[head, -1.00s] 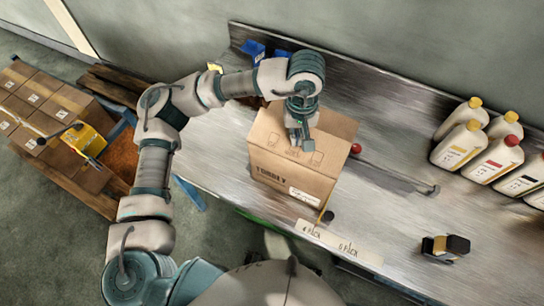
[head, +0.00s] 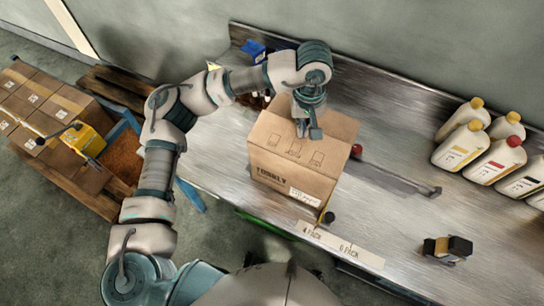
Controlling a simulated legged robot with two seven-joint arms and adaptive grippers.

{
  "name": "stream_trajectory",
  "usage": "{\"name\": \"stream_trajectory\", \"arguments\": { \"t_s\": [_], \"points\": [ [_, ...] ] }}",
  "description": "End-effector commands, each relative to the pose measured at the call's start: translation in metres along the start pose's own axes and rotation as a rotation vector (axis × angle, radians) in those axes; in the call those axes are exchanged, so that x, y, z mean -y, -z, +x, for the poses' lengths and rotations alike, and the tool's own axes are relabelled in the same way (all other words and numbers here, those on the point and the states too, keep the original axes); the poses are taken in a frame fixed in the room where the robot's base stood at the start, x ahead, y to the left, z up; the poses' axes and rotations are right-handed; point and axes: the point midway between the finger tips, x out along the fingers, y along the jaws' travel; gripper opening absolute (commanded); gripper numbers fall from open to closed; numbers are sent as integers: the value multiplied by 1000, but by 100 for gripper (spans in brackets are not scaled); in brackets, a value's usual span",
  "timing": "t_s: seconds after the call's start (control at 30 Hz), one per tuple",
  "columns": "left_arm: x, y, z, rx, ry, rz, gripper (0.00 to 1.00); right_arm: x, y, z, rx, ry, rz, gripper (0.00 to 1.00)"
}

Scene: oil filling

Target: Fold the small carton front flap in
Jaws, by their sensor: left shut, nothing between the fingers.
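The small carton (head: 275,180) is a brown box with dark lettering and a white label on its front, standing on the metal bench. Its front flap (head: 285,145), printed with small marks, appears to lie inward across the top. Another flap (head: 338,127) shows at the top right. My left gripper (head: 309,133) is shut and empty, pointing down over the carton top behind the front flap's printed marks. Whether it touches the cardboard I cannot tell. The gripper and wrist hide part of the carton's back. My right gripper is not in view.
Several oil bottles (head: 465,145) stand at the bench's right. A rod with a red knob (head: 357,150) lies right of the carton. A black and tan device (head: 447,247) sits at the front right. A pallet of cartons (head: 40,115) is on the floor at left.

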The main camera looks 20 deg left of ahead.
Motion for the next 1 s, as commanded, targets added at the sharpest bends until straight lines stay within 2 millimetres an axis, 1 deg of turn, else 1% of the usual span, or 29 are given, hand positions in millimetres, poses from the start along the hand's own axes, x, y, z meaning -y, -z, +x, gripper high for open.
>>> {"name": "stream_trajectory", "arguments": {
  "t_s": [0.03, 0.33, 0.57, 0.67, 0.73, 1.0],
  "points": [
    [0, 0, 6, 1, 1, 0, 0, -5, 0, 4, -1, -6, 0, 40],
    [0, 0, 20, 1, 1, 0, 0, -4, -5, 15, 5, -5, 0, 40],
    [0, 0, 16, -1, 0, 0, 0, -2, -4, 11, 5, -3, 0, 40],
    [0, 0, 6, -2, -1, -1, 0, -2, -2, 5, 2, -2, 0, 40],
    [0, -1, -7, -3, -2, -1, 0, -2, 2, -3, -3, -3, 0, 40],
    [0, -1, -69, -4, -2, -1, 0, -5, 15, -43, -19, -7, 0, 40]
  ]
}}
